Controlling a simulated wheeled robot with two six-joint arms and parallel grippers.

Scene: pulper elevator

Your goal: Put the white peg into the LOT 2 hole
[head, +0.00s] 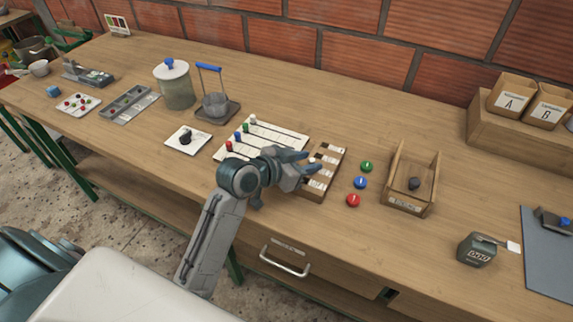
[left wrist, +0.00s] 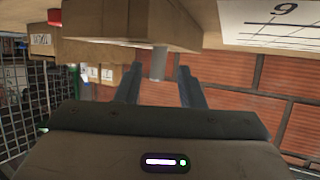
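A whitish peg (left wrist: 158,65) stands upright from the wooden block (left wrist: 125,25) in the inverted left wrist view. In the head view, a small pale peg top (head: 312,160) shows at the wooden rack (head: 327,187). My left gripper (head: 308,162) is over this rack; its two fingers are apart, on either side of the peg, with gaps showing. The white board (head: 283,138) lies left of the rack, with red, blue, green and white (head: 253,120) pegs along its left edge. The LOT labels are too small to read. My right gripper is not in view.
Green, blue and red buttons (head: 360,183) lie right of the rack. A wooden tray (head: 410,205) with a dark object stands further right. A square white card with a dark knob (head: 187,140) lies left of the board. The table's front edge is below.

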